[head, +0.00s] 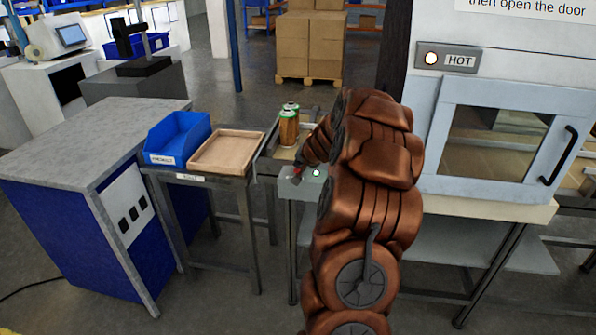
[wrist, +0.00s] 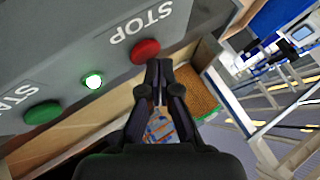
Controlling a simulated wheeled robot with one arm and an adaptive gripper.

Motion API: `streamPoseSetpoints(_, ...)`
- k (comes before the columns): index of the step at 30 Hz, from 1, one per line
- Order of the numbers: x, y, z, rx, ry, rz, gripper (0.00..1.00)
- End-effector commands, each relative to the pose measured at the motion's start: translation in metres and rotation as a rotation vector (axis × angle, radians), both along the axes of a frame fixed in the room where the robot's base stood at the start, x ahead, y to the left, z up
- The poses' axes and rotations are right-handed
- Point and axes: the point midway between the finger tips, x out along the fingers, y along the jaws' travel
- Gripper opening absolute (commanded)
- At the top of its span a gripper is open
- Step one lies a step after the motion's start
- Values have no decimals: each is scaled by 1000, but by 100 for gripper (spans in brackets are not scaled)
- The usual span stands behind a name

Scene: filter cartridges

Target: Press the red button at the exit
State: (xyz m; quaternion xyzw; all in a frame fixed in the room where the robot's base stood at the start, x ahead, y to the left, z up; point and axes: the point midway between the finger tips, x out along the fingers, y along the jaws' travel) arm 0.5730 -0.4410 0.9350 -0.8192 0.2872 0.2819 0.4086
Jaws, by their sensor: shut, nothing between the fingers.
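The red button (wrist: 145,51), labelled STOP, sits on a grey control box (wrist: 62,58) in the wrist view. My gripper (wrist: 159,64) is shut and empty, its fingertips just below and right of the red button in that picture. I cannot tell whether they touch it. A lit green-white lamp (wrist: 93,80) and a green button (wrist: 43,113) are further left on the same box. In the head view the box (head: 290,187) is at the end of the conveyor, and my gripper (head: 297,175) is in front of it, partly hiding its face.
Green-topped cartridges (head: 289,125) stand on the conveyor behind the box. To the left are a wooden tray (head: 250,137), a blue bin (head: 162,152) and a grey-topped cabinet (head: 70,145). An oven with a window door (head: 455,185) and a HOT lamp (head: 431,59) stands right.

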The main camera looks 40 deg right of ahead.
Motion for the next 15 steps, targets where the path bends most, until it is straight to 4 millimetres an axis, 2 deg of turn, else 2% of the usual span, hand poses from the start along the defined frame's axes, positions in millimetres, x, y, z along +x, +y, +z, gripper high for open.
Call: streamPoseSetpoints(15, 0, 0, -5, -1, 0, 1, 0)
